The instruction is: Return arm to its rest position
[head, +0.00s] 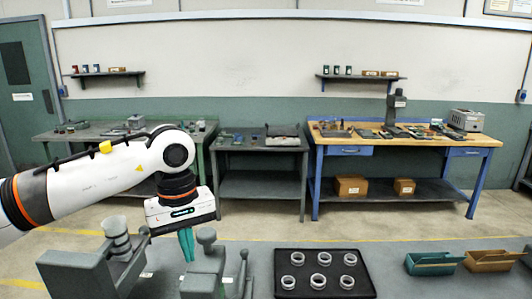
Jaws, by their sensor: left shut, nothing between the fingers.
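My left arm comes in from the left, and its white gripper body points down. My left gripper (186,244) has teal fingers that are together, with nothing seen between them. It appears above or just behind the grey grinder (90,272), between its cup-topped left part and the knobbed right part (206,262); I cannot tell the exact gap. A black tray (323,289) on the grey table holds several metal rings (321,259) in two rows. My right gripper is not in view.
A teal bin (434,265) and a tan bin (492,261) stand at the right of the grey table (390,270). Bare table lies between tray and bins. Farther back are a wooden-topped bench (470,139) and grey workbenches (260,147) along the wall.

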